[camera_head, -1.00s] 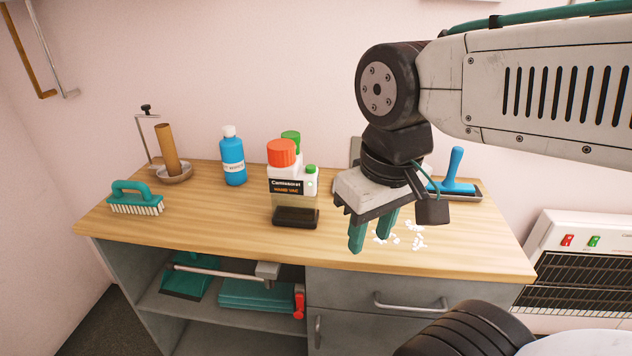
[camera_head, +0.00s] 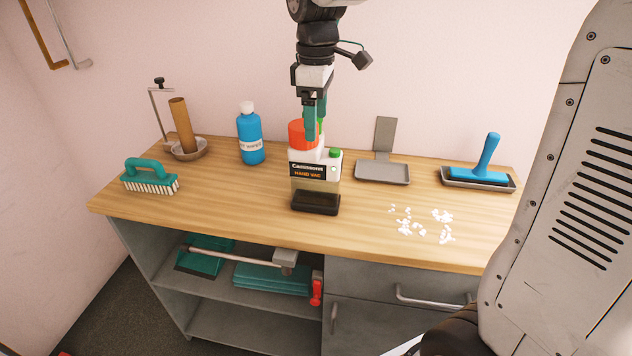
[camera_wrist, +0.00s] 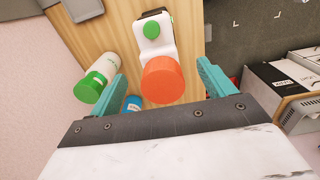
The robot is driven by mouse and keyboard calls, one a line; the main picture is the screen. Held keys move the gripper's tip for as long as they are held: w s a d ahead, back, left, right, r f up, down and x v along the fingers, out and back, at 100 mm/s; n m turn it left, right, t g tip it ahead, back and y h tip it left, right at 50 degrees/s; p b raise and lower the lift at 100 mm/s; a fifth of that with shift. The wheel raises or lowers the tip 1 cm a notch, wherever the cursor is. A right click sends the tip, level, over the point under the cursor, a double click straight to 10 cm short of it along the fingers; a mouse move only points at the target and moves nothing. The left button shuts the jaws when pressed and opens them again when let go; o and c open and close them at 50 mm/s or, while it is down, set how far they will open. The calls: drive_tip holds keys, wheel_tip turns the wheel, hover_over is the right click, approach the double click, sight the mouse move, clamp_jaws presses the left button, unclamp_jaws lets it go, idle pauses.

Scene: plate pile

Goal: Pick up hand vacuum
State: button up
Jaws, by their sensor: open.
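The hand vacuum (camera_head: 315,178) stands upright on the wooden counter in the head view, with a white body, an orange-red cap, a green button and a dark base. My gripper (camera_head: 313,122) hangs pointing down at its orange cap. In the wrist view the hand vacuum's orange cap (camera_wrist: 162,80) lies between the two teal fingers of my gripper (camera_wrist: 162,82). The fingers are apart, with visible gaps on both sides of the cap. How low the fingertips reach beside the cap is hard to tell.
A green-capped white bottle (camera_wrist: 97,80) stands close beside the left finger in the wrist view.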

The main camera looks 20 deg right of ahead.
sight(315, 148)
drive_tip(key=shift+w+f, duration=0.25)
wheel_tip(315, 148, down, 7)
drive_tip(key=shift+s+f, duration=0.1)
drive_tip(key=shift+f, duration=0.1)
clamp_jaws()
